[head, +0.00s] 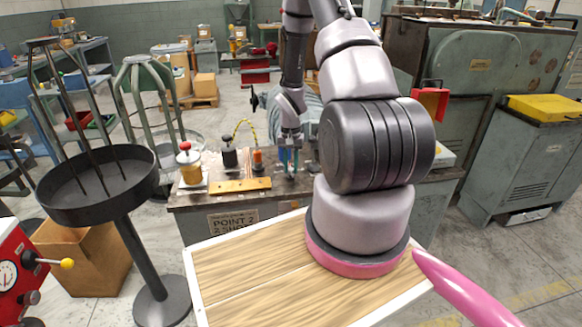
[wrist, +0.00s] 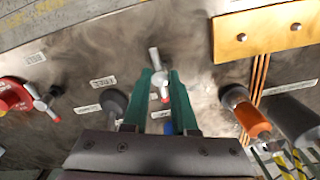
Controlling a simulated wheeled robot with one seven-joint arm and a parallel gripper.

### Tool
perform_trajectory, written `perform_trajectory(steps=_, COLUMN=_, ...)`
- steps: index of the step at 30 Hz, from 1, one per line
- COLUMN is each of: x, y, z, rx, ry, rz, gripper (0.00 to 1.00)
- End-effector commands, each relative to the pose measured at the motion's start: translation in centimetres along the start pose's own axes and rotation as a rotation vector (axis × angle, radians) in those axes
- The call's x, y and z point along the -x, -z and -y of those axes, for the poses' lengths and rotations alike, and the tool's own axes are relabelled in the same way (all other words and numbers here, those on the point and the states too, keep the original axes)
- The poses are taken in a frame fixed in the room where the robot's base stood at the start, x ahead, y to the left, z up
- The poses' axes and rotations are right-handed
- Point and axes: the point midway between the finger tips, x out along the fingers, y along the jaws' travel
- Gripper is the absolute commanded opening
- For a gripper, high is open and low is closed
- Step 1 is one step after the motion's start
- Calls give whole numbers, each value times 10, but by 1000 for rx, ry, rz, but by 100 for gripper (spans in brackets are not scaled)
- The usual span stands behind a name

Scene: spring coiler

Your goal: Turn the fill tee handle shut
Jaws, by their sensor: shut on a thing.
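In the wrist view a grey tee handle (wrist: 155,58) with a red tip stands up from the metal panel (wrist: 190,60). My gripper (wrist: 160,75) has its two green fingers on either side of it, shut on the handle; the bar runs roughly along the fingers. Its lower part is partly hidden between the fingers. Another grey handle (wrist: 42,105) with red tips sits at the left by a red knob (wrist: 14,95). The small labels are too blurred to read surely. In the head view my gripper (head: 289,160) is at the bench top, and the handle is too small to make out.
An orange cylinder (wrist: 246,112), a dark cylinder (wrist: 295,118) and a dark knob (wrist: 115,102) stand close to my fingers. A brass plate (wrist: 270,32) lies at the upper right. In the head view, a yellow-and-red-topped device (head: 190,165) stands left on the bench (head: 190,203).

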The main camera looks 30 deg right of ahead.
Motion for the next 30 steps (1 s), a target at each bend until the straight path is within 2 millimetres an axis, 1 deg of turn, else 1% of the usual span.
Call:
perform_trajectory(steps=9, x=0, y=0, z=0, rx=300, ry=0, rz=0, gripper=0)
perform_trajectory(steps=18, x=0, y=0, z=0, rx=561, ry=0, rz=0, gripper=0)
perform_trajectory(steps=24, x=0, y=0, z=0, rx=691, ry=0, rz=-1, gripper=0)
perform_trajectory(steps=30, x=0, y=0, z=0, rx=773, ry=0, rz=-1, gripper=0)
